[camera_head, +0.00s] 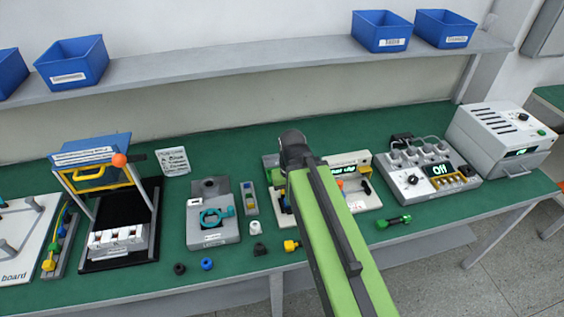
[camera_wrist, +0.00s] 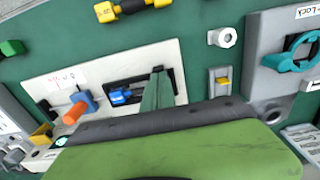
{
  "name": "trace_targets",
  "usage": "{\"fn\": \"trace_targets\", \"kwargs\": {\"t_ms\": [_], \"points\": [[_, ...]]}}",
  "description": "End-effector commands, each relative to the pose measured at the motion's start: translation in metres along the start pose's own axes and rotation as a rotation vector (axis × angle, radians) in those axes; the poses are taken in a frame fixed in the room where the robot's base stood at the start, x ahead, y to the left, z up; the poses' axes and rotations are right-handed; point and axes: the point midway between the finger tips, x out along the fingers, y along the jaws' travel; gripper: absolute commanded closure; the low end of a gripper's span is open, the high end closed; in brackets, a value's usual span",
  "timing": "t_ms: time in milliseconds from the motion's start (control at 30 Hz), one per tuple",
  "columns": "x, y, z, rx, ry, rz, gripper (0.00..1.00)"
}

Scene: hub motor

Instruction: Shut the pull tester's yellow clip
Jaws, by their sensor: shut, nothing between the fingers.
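The pull tester appears to be the pale board (camera_head: 361,204) with a small green-lit display, partly hidden behind my arm in the head view. In the wrist view its white plate (camera_wrist: 55,88) carries an orange handle (camera_wrist: 76,113) by a blue block and a dark frame with a blue part (camera_wrist: 121,97). A small yellow piece (camera_wrist: 41,134), which may be the clip, sits at the plate's left end; I cannot tell its open or shut state. My gripper (camera_wrist: 159,76) is shut and empty, over the dark frame; its height is unclear. It is hidden in the head view.
A grey fixture with a teal ring (camera_head: 213,216) stands left of the tester. A power unit (camera_head: 425,172) stands right. A green-ended connector (camera_head: 394,221) and a yellow-ended one (camera_wrist: 112,9) lie near the front edge. Green table shows between them.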

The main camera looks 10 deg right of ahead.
Motion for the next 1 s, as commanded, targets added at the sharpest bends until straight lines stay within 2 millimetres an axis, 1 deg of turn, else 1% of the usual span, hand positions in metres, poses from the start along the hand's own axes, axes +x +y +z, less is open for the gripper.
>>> {"fn": "trace_targets", "kwargs": {"t_ms": [33, 67, 100, 167, 200, 300, 400, 467, 567, 733, 867, 1000], "points": [[-0.018, 0.001, -0.014, -0.005, 0.016, -0.002, 1.00], [-0.029, 0.001, -0.025, -0.010, 0.030, -0.004, 1.00], [-0.045, -0.001, -0.043, -0.022, 0.056, -0.007, 1.00], [-0.071, -0.005, -0.073, -0.044, 0.100, -0.012, 1.00], [-0.085, -0.004, -0.091, -0.053, 0.129, -0.015, 1.00], [-0.111, 0.000, -0.128, -0.070, 0.191, -0.017, 1.00], [-0.122, 0.002, -0.148, -0.082, 0.228, -0.018, 1.00], [-0.122, 0.003, -0.152, -0.084, 0.237, -0.018, 1.00], [-0.117, 0.003, -0.151, -0.084, 0.239, -0.018, 1.00], [-0.105, 0.004, -0.153, -0.083, 0.238, -0.018, 1.00], [-0.085, 0.004, -0.157, -0.082, 0.238, -0.018, 1.00], [-0.056, 0.003, -0.164, -0.082, 0.237, -0.018, 1.00]]}}
